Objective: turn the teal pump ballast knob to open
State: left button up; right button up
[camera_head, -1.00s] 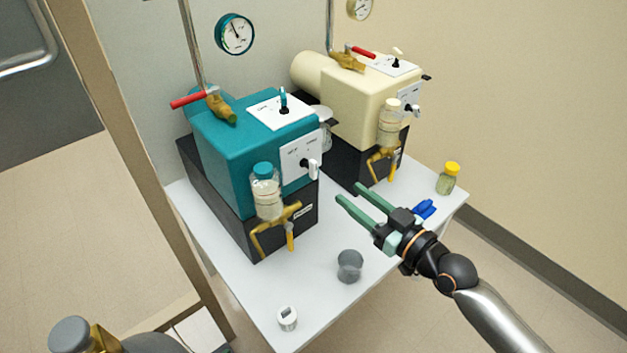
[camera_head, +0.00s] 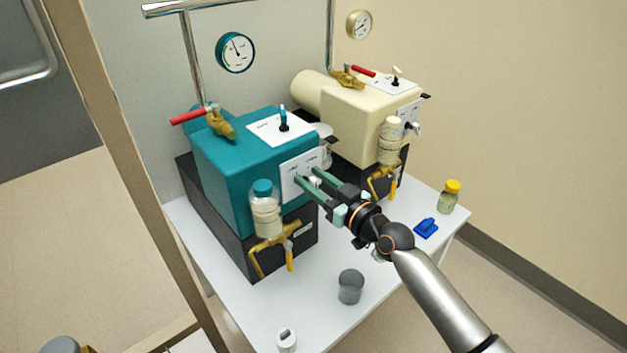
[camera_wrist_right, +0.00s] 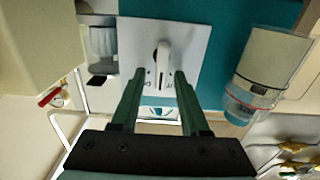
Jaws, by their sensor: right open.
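The teal pump (camera_head: 235,160) stands on a black base at the left of the white table. Its front has a white plate (camera_head: 291,187) with a pale knob, partly hidden by my gripper in the head view. In the right wrist view the front knob (camera_wrist_right: 162,54) points roughly along the fingers. A second, dark and teal knob (camera_head: 283,122) stands on the white plate on top. The plate lettering is too small to read. My right gripper (camera_head: 307,175) is open at the front plate. Its fingertips (camera_wrist_right: 160,73) lie either side of the knob's near end; contact is unclear.
A cream pump (camera_head: 345,105) stands behind to the right. A bottle (camera_head: 265,213) and brass tap (camera_head: 273,240) stick out in front of the teal pump. A grey cup (camera_head: 350,286), a blue item (camera_head: 426,228) and a yellow-capped jar (camera_head: 449,197) stand on the table.

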grip_shut()
dwell(0.4)
